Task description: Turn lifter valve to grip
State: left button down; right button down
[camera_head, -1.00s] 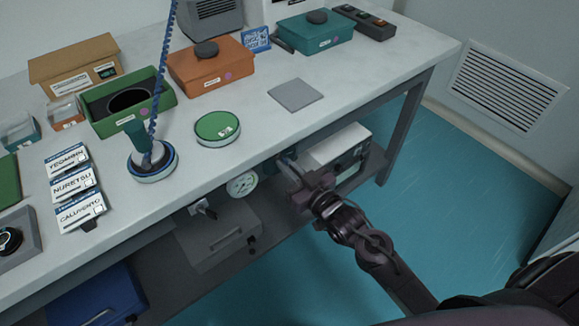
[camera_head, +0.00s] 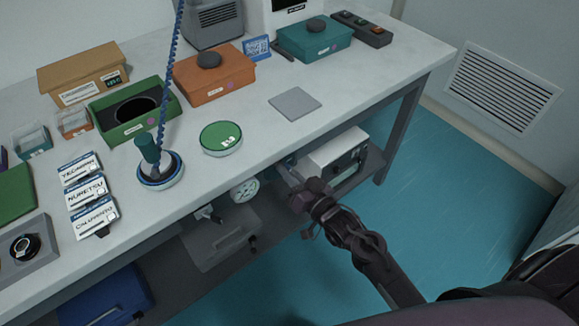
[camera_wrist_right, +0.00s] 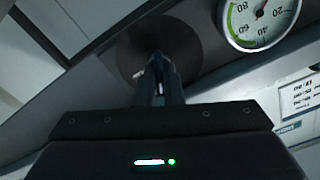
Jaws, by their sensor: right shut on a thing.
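My right gripper (camera_head: 294,176) is at the bench's front edge, just right of the pressure gauge (camera_head: 244,190). In the right wrist view its fingers (camera_wrist_right: 158,82) are close together, shut on a small part, seemingly the valve's handle, before a dark round disc (camera_wrist_right: 190,45). The fingers hide most of the handle, so I cannot tell its setting. The gauge also shows in the wrist view (camera_wrist_right: 262,18). The lifter (camera_head: 150,160), with a green grip, round base and blue coiled hose (camera_head: 172,62), stands upright on the bench. My left gripper is not in view.
A green-topped disc (camera_head: 221,138) and a grey square plate (camera_head: 295,103) lie on the bench (camera_head: 345,85). A green open box (camera_head: 135,128), an orange box (camera_head: 213,85) and a teal box (camera_head: 315,45) stand behind. A white-grey unit (camera_head: 335,150) sits below the bench.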

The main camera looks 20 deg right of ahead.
jog(key=shift+d+f+m+p, duration=0.1)
jog(key=shift+m+p, duration=1.95)
jog(key=shift+m, duration=1.15)
jog(key=shift+f+m+p, duration=0.1)
jog(key=shift+m+p, duration=1.9)
jog(key=shift+m, duration=1.2)
jog(key=c, duration=1.6)
grip_release()
jog(key=shift+o, duration=0.2)
jog(key=v, duration=0.7)
jog(key=shift+s+d, duration=0.2)
jog(key=shift+s, duration=0.15)
